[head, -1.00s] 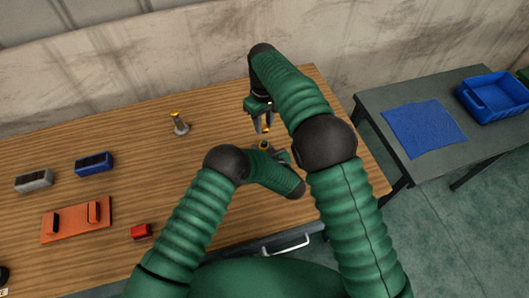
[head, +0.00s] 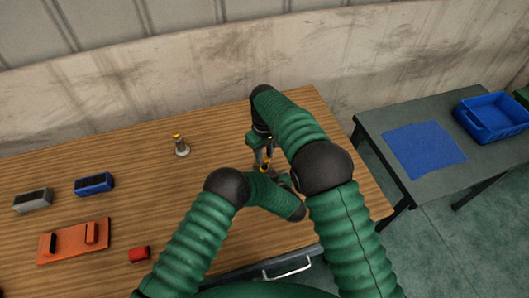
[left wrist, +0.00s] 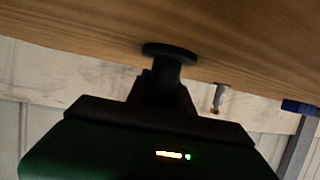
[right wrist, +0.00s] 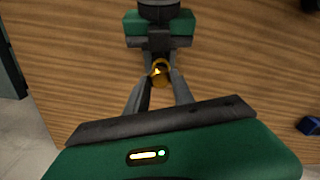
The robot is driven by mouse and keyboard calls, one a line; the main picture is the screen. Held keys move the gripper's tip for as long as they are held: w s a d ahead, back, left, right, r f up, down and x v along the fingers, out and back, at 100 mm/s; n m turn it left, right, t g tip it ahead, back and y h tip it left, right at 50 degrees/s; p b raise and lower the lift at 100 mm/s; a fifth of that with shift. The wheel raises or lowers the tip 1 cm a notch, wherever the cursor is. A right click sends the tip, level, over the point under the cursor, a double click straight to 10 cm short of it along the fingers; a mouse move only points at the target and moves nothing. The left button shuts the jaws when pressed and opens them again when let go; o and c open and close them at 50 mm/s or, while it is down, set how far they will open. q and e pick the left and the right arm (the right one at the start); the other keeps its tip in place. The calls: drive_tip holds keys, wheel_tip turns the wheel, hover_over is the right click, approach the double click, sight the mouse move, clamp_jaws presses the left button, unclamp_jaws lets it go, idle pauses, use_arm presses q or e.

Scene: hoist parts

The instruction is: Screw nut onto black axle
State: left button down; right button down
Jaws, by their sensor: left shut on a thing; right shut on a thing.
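The black axle (left wrist: 170,52) shows in the left wrist view as a dark round flange with a short stem. My left gripper (left wrist: 163,88) is shut on it. A gold nut (right wrist: 160,72) is between the fingertips of my right gripper (right wrist: 158,80), which is shut on it. In the head view, my right gripper (head: 264,161) points down from above, and the gold (head: 265,168) shows at its fingertips, close to my left gripper (head: 281,178). The axle's upper end is hidden there; I cannot tell whether the nut's thread is engaged.
A grey post with a gold top (head: 181,146) stands on the wooden table (head: 130,185). A side table holds a blue mat (head: 425,148) and blue bin (head: 493,116).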

idle(0.3)
drive_tip(key=shift+f, duration=0.85)
drive_tip(key=shift+f, duration=0.6)
